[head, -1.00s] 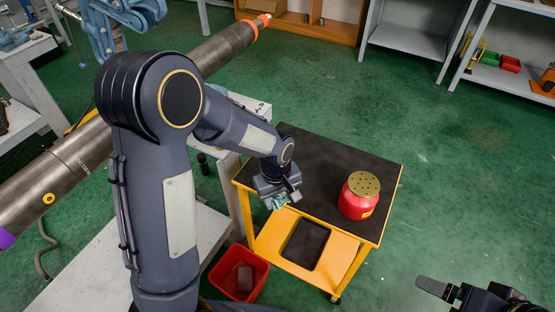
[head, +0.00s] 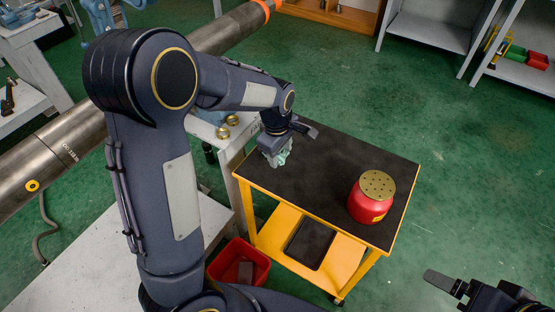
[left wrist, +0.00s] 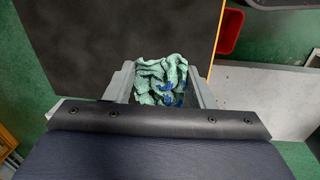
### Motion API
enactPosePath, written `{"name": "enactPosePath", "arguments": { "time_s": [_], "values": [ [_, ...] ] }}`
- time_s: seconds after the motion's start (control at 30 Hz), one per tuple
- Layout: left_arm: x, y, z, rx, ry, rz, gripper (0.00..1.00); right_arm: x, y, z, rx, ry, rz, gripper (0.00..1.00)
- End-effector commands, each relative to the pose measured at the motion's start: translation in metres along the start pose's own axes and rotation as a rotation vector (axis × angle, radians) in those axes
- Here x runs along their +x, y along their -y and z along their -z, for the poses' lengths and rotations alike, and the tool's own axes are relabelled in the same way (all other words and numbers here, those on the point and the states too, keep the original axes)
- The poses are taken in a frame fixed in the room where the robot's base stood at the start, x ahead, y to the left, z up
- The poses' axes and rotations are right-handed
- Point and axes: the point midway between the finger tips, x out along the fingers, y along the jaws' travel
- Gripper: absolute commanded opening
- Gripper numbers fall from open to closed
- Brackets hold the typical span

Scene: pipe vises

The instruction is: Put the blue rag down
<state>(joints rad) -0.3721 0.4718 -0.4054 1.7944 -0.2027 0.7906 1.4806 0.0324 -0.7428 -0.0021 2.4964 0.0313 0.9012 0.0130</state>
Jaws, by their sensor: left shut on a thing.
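A crumpled pale green rag with blue patches (head: 277,157) hangs in my left gripper (head: 276,153). The left wrist view shows the rag (left wrist: 160,80) between the two fingers of the gripper (left wrist: 161,85), which is shut on it. The gripper is over the left part of the cart's black top (head: 320,172); I cannot tell whether the rag touches it. In the left wrist view the black top (left wrist: 90,40) lies beyond the rag. My right gripper (head: 448,284) shows partly at the lower right; its opening cannot be made out.
A red can with a perforated brass-coloured lid (head: 371,198) stands on the cart's right side. A dark tray (head: 310,243) lies on the yellow lower shelf (head: 283,228). A red bin (head: 239,265) stands at the left. The black top's middle is clear. A large pipe (head: 70,140) runs along the left.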

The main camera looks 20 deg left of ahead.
Motion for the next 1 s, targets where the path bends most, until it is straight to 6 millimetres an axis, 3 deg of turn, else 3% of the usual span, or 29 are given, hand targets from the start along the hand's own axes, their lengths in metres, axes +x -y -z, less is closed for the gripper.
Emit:
{"name": "enactPosePath", "arguments": {
  "time_s": [0.1, 0.4, 0.6, 1.0],
  "values": [
    [0.019, -0.006, 0.011, -0.002, -0.001, 0.002, 0.28, 0.003, -0.001, -0.001, 0.0, 0.0, 0.0, 0.9],
    [0.038, -0.013, 0.023, -0.001, 0.0, 0.0, 0.28, 0.005, -0.002, -0.002, 0.0, 0.0, 0.0, 0.9],
    [0.067, -0.009, 0.023, 0.001, 0.0, 0.001, 0.28, 0.008, -0.004, -0.004, 0.0, 0.0, 0.0, 0.9],
    [0.073, -0.008, 0.022, 0.001, 0.0, 0.0, 0.28, 0.011, -0.005, -0.005, 0.0, 0.0, 0.0, 0.9]
  ]
}}
